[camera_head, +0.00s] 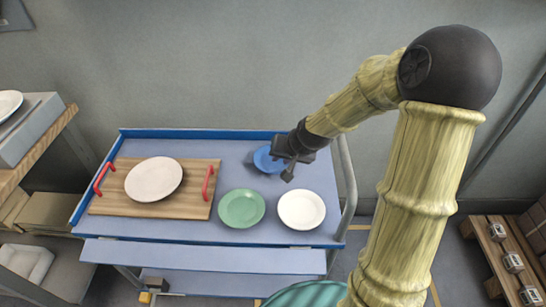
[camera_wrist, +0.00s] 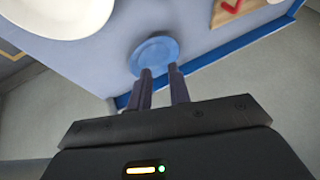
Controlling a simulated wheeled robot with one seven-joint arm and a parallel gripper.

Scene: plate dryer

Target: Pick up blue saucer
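The blue saucer (camera_head: 266,161) lies on the cart top near its back edge, partly hidden by my gripper in the head view. My gripper (camera_head: 290,170) is over the saucer's right side. In the wrist view the blue saucer (camera_wrist: 155,52) lies just beyond the fingertips, and the two fingers (camera_wrist: 161,72) stand apart with a gap between them. The gripper is open and empty. I cannot tell whether the fingertips touch the saucer's rim.
A green plate (camera_head: 241,208) and a white plate (camera_head: 301,209) lie in front of the saucer. A wooden tray (camera_head: 110,203) with red handles holds a white plate (camera_head: 154,179) on the left. The cart (camera_head: 200,255) has a raised blue back edge (camera_head: 200,133) near the wall.

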